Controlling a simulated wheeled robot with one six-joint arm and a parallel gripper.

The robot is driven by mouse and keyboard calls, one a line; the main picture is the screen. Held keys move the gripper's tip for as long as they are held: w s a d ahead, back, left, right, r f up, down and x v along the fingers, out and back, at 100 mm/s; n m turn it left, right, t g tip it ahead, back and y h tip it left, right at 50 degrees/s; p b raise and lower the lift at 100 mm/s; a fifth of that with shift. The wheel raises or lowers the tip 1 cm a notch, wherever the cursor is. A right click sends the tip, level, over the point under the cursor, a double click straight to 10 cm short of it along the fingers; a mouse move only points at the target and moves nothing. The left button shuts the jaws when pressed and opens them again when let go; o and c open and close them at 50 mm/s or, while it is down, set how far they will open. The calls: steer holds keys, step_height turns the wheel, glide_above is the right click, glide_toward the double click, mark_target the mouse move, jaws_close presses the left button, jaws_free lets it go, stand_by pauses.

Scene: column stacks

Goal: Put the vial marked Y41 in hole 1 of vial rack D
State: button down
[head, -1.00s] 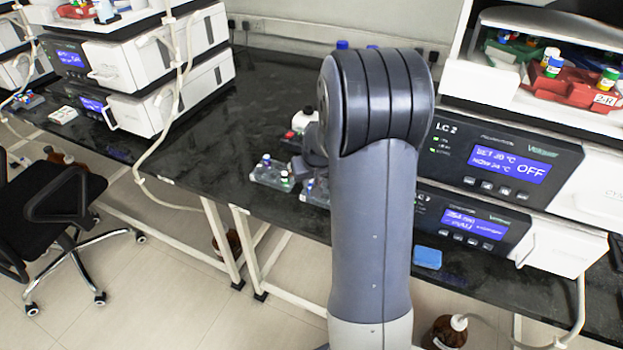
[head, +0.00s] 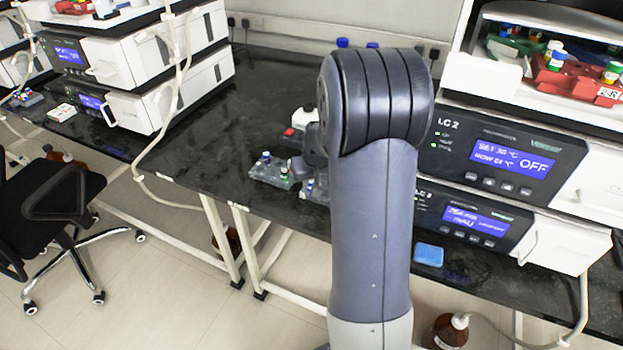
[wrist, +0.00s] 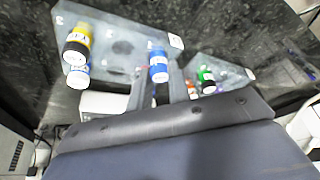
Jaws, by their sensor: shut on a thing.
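My gripper (wrist: 158,76) has its two grey fingers on either side of a blue-capped vial (wrist: 158,62) in the wrist view and is shut on it. Its label is too blurred to read. The vial is over or at a clear rack (wrist: 120,28) with numbered places; whether it is seated in a hole I cannot tell. In the head view my arm hides most of the gripper, beside a clear rack (head: 268,177). Neither Y41 nor the letter D is legible.
A second clear rack in the wrist view (wrist: 226,66) holds a green-capped vial (wrist: 206,76) and others. LC units (head: 500,160) stand right of my arm, with a red vial tray (head: 570,85) above.

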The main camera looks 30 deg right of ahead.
steer(key=c, duration=0.9)
jaws_free()
steer(key=shift+r, duration=0.1)
steer(key=shift+r+p, duration=2.05)
steer(key=shift+r, duration=0.95)
